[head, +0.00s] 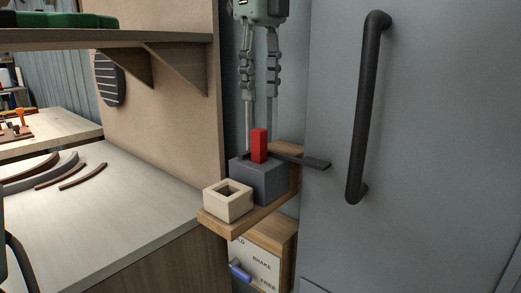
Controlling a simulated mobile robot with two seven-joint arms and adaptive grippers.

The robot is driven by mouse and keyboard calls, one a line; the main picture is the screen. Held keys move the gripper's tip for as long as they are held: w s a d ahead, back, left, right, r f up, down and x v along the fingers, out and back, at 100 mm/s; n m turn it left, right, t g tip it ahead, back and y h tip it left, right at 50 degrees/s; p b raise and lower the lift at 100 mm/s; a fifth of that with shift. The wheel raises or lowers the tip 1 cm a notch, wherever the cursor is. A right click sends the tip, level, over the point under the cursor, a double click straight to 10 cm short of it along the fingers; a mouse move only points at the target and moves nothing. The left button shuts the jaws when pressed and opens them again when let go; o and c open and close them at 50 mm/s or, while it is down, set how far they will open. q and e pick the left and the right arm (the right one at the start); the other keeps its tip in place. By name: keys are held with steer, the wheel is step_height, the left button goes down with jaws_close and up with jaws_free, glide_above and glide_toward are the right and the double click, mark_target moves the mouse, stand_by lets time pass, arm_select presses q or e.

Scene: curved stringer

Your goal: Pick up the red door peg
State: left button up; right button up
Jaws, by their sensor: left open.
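The red door peg (259,146) stands upright in the top of a grey block (270,184) on a small wooden shelf (227,228). My left gripper (262,122) comes down from the top of the head view. It is open and empty, its two long fingers pointing down, one toward each side of the peg. The fingertips appear close to the peg's top, partly behind it; whether they touch it I cannot tell. The peg's lower end is hidden in the block. My right gripper is not in view.
A cream block with a square hole (228,202) sits in front of the grey block. A dark flat bar (303,159) sticks out to the right behind. A grey door with a dark handle (368,110) is at right, a workbench (120,215) at left.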

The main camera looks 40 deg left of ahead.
mark_target(259, 129)
arm_select(q)
steer(key=f, duration=0.6)
steer(key=shift+s+f, duration=0.35)
steer(key=shift+s, duration=0.05)
steer(key=shift+w+d+f, duration=0.1)
steer(key=shift+f, duration=0.25)
steer(key=shift+c, duration=1.2)
steer(key=c, duration=0.7)
jaws_close()
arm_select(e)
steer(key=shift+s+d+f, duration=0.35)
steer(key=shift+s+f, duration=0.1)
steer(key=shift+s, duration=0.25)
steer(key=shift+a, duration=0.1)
